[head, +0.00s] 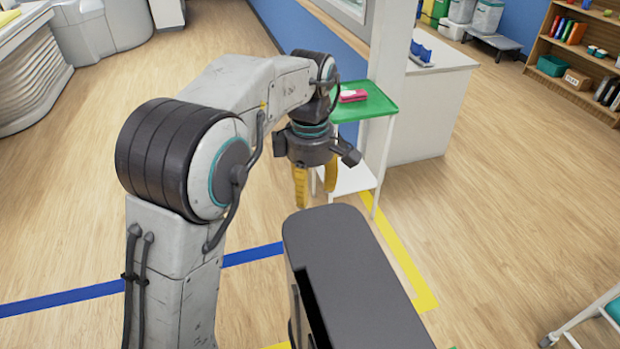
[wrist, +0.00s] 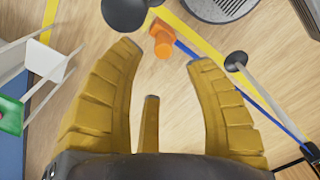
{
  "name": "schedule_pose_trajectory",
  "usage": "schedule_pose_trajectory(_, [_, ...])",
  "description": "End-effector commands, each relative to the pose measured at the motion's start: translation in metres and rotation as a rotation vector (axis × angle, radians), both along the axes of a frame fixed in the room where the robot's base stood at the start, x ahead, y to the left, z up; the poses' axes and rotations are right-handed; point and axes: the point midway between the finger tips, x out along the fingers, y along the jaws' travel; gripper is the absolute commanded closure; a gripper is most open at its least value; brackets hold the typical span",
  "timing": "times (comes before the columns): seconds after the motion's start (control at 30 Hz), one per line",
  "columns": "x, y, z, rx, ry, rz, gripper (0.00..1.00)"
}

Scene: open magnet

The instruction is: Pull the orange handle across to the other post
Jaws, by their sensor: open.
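The orange handle (wrist: 162,42) shows in the wrist view, just beyond the fingertips and between them as seen there. It looks like a block with a short round knob. A post with a dark round top (wrist: 236,62) stands to its right, and another dark round shape (wrist: 125,12), perhaps the other post's top, is to its left. My gripper (head: 317,197) hangs pointing down with yellow fingers spread. In the wrist view my gripper (wrist: 164,58) is open and empty, apart from the handle; the distance is unclear. The handle and posts are not seen in the head view.
A white-legged trolley with a green top (head: 375,104) stands close behind my gripper, with a pink item (head: 352,96) on it. A white counter (head: 435,110) is behind.

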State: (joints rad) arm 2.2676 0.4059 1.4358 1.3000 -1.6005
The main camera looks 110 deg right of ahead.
Motion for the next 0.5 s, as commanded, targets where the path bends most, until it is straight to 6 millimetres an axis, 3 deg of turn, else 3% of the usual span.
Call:
schedule_pose_trajectory(0.2, [0.0, 0.0, 0.017, -0.001, 0.001, 0.0, 0.51])
schedule_pose_trajectory(0.5, [0.0, 0.0, 0.021, 0.0, 0.0, 0.0, 0.51])
